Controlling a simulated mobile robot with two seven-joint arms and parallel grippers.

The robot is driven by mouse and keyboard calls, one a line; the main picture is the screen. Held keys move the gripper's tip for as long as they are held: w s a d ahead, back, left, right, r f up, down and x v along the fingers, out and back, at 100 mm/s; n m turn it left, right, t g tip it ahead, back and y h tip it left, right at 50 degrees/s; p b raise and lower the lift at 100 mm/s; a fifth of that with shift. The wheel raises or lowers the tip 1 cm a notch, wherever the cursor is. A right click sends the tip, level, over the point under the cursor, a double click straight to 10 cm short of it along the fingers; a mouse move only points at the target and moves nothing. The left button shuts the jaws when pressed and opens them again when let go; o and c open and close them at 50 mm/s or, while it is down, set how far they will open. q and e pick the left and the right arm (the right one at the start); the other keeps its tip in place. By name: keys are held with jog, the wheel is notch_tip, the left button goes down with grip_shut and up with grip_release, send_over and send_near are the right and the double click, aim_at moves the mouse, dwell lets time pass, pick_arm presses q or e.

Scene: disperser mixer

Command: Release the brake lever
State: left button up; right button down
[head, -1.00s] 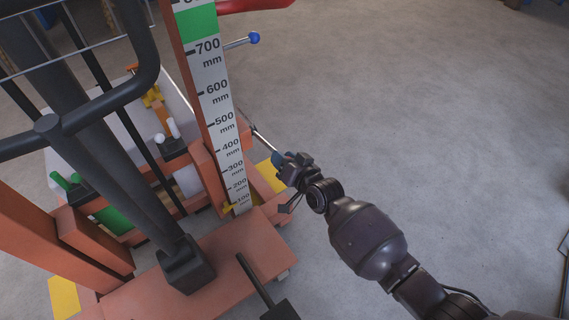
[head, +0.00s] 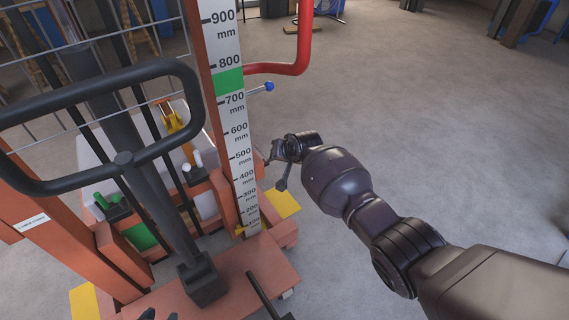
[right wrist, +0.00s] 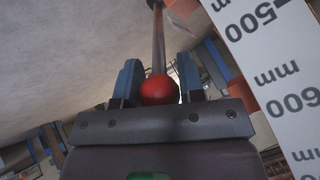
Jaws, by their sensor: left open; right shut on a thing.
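A metal lever rod (right wrist: 158,40) with a red ball knob (right wrist: 159,90) shows in the right wrist view. My right gripper (right wrist: 159,78) has its two blue-grey fingers on either side of the knob and is shut on it. In the head view my right gripper (head: 278,158) is beside the mast, near the 500 mm mark, and my own wrist hides most of it and the knob. My left gripper (head: 160,315) shows only as dark tips at the bottom edge; it is open, with nothing seen in it.
The mast's white scale (head: 236,130) stands left of the right gripper. A lever with a blue knob (head: 268,87) and a red pipe (head: 290,68) are above it. A black handle frame (head: 100,90) fills the left. Grey floor on the right is clear.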

jog(key=shift+w+a+r, duration=0.5)
jog(key=shift+w+r, duration=0.1)
jog(key=shift+r, duration=0.05)
jog(key=c, duration=0.8)
grip_release()
jog(key=shift+f, duration=0.1)
jog(key=shift+o, duration=0.2)
